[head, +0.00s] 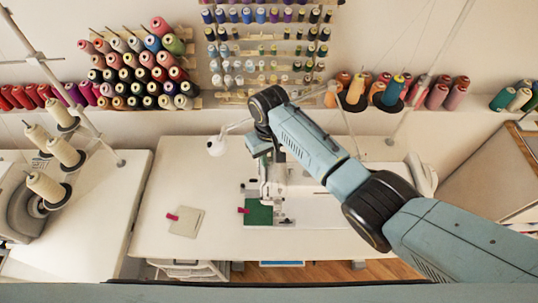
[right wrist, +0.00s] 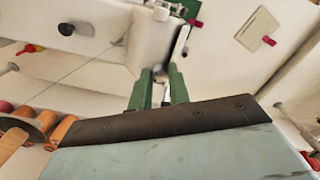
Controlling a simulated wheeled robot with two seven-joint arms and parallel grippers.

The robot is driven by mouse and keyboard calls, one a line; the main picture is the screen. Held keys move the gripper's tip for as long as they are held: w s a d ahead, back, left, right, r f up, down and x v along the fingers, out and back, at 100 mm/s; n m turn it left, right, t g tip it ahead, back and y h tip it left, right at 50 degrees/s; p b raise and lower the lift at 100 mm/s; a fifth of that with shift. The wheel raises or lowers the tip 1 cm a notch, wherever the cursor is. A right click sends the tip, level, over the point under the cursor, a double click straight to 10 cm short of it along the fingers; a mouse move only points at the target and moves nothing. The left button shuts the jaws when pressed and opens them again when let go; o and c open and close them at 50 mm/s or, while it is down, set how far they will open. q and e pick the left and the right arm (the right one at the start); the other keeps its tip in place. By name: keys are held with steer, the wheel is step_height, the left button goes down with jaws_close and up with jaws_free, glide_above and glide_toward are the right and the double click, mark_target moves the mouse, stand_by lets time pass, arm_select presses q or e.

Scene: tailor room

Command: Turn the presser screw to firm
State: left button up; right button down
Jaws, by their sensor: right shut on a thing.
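The white sewing machine (head: 310,208) stands on the white table, with its head end at the left. My right gripper (head: 262,160) is above that head end, small and partly hidden by my arm in the head view. In the right wrist view its two green fingers (right wrist: 159,88) are shut on a small pale, greyish part, the presser screw (right wrist: 159,76), at the top of the machine head. The fingers hide much of the screw, and its turn position cannot be read. My left gripper is not in view.
A green cloth piece (head: 259,214) with a red clip lies at the needle area. A beige sheet (head: 186,222) with a red clip lies on the white table (head: 160,195) to the left. Thread cones (head: 47,187) stand at left. Spool racks (head: 145,75) fill the back wall.

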mark_target(269, 159)
steer(key=m, duration=0.4)
steer(key=shift+m, duration=2.3)
steer(key=shift+w+r, duration=0.1)
steer(key=c, duration=1.3)
jaws_free()
step_height(269, 159, up, 7)
steer(key=shift+r, duration=0.2)
